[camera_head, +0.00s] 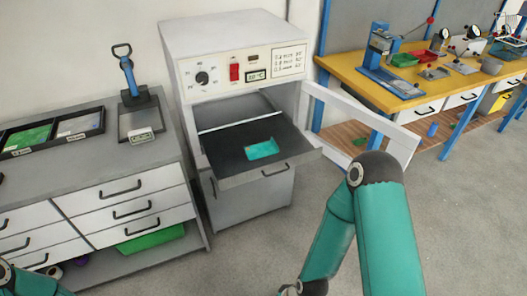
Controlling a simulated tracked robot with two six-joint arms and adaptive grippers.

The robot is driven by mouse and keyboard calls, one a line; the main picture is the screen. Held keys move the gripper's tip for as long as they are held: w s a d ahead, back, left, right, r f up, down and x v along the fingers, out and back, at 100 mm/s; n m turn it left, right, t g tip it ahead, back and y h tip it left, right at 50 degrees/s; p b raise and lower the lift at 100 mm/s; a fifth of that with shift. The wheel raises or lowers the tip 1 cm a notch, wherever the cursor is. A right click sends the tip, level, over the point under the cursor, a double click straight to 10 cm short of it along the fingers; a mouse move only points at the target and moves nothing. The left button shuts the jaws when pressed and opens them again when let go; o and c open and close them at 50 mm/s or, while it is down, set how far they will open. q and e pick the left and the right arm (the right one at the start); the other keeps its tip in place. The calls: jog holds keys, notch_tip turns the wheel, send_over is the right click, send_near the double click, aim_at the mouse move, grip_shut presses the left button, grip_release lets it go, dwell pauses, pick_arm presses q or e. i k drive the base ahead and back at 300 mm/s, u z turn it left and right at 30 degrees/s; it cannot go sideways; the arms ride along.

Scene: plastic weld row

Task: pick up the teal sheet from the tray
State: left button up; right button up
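The teal sheet (262,149) lies flat on the dark pull-out tray (228,166) of the grey oven-like machine. The tray is slid out through the open front, with a handle on its front edge. My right arm stands in the lower right foreground, in front of the machine and apart from the sheet. Its gripper is not visible. Only a bit of my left arm shows in the bottom left corner, and its gripper is not visible either. Nothing covers the sheet.
The machine's white-framed door (403,147) stands open to the right of the tray. A grey drawer cabinet (178,160) stands left, bearing a blue-handled press (128,75) and a divided bin (102,122). A yellow workbench (355,68) is at back right. The floor right is mostly clear.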

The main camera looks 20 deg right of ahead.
aim_at(259, 150)
jog(key=z, duration=0.55)
jog(key=i, duration=1.05)
jog(key=u, duration=0.55)
